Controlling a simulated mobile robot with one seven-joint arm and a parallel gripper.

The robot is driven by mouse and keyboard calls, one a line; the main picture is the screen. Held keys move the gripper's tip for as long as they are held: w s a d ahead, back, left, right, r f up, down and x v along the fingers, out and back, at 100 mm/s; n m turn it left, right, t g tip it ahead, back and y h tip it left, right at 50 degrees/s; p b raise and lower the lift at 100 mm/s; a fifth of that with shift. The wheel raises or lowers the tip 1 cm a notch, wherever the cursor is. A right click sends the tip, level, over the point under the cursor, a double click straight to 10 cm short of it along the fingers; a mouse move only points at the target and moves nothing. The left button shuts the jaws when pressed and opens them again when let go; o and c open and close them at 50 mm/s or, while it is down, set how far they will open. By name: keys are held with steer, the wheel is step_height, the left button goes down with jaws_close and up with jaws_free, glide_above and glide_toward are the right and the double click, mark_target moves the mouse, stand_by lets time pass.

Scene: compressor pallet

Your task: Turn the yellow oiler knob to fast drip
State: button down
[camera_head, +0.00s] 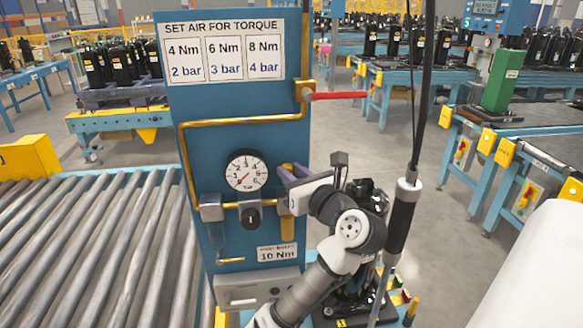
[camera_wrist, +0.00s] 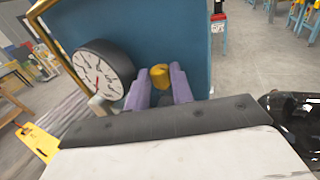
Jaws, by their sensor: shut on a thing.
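The yellow oiler knob (camera_wrist: 160,76) shows in the wrist view between the two purple fingers of my gripper (camera_wrist: 159,73). The fingers flank it on its left and right and are shut on it. In the head view, the knob (camera_head: 287,167) shows only as a small yellow patch beside the fingers of my gripper (camera_head: 284,174), at the right edge of the blue panel (camera_head: 210,165). Fingers and wrist hide most of it there. No drip marking can be read in either view.
A round pressure gauge (camera_head: 247,171) sits left of my gripper, above a black regulator knob (camera_head: 250,215). A red-handled valve (camera_head: 335,95) projects at the panel's upper right. A black hanging tool (camera_head: 402,220) is close to my arm's right. A roller conveyor (camera_head: 100,250) lies left.

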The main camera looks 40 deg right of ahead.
steer(key=shift+n+y, duration=0.4)
steer(key=shift+y, duration=0.1)
steer(key=c, duration=1.5)
jaws_free()
steer(key=shift+w, duration=0.1)
steer(key=s+a+b, duration=0.1)
steer(key=s+b, duration=0.1)
steer(key=s, duration=1.1)
steer(key=shift+s+a, duration=0.15)
steer(key=shift+s, duration=0.25)
